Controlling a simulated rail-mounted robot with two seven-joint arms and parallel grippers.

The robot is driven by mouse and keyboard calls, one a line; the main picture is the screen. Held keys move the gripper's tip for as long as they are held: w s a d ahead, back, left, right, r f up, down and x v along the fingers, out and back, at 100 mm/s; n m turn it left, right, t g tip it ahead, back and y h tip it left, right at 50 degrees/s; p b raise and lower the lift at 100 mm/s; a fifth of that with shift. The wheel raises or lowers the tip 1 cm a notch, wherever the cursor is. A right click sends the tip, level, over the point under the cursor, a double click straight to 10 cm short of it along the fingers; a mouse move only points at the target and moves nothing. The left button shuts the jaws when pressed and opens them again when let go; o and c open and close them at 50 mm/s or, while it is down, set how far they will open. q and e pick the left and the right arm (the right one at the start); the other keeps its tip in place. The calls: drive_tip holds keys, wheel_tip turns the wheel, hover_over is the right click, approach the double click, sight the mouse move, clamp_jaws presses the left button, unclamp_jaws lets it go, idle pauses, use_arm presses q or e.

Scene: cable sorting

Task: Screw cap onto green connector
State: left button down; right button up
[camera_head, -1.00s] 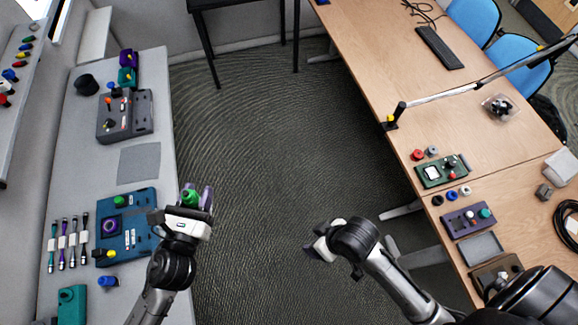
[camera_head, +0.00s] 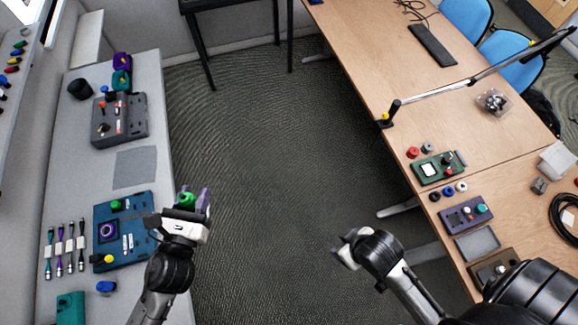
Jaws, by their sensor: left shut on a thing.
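My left gripper (camera_head: 194,200) is at the right edge of the grey bench, beside the blue board. It is shut on a green cap (camera_head: 186,199), which shows between its purple-tipped fingers. A green connector (camera_head: 117,205) stands near the top of the blue board (camera_head: 138,210), to the left of the gripper and apart from it. My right gripper (camera_head: 347,249) hangs over the floor, far from both tables. Its fingers are small and turned away, so I cannot tell their opening.
The blue board also bears a purple ring (camera_head: 108,230) and a yellow knob (camera_head: 109,258). Several cables (camera_head: 66,248) lie left of it, and a blue cap (camera_head: 106,287) lies below. A dark grey device (camera_head: 119,119) stands farther back. Open floor separates the bench and the wooden table (camera_head: 385,60).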

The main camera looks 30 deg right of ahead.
use_arm(q)
wheel_tip(320, 180, down, 21)
drive_tip(key=n+t+y+b, duration=0.2)
drive_tip(key=y+b, duration=0.1)
drive_tip(key=b, duration=1.5)
drive_tip(key=w+a+f+n+t+y+b, duration=0.2)
drive_tip(key=a+f+n+y+b, duration=0.2)
drive_tip(key=a+f+y+b, duration=0.3)
drive_tip(key=a+f+n+g+y, duration=0.2)
drive_tip(key=a+n+y, duration=0.35)
drive_tip(key=a, duration=0.45)
drive_tip(key=a+f+n+g+y, duration=0.2)
drive_tip(key=a+n+y, duration=0.2)
drive_tip(key=a+y, duration=0.45)
drive_tip(key=s+a+n+g+y, duration=0.3)
drive_tip(key=s+a+n+g, duration=0.2)
drive_tip(key=a, duration=0.1)
drive_tip(key=shift+s+r, duration=0.15)
drive_tip(key=shift+r, duration=0.05)
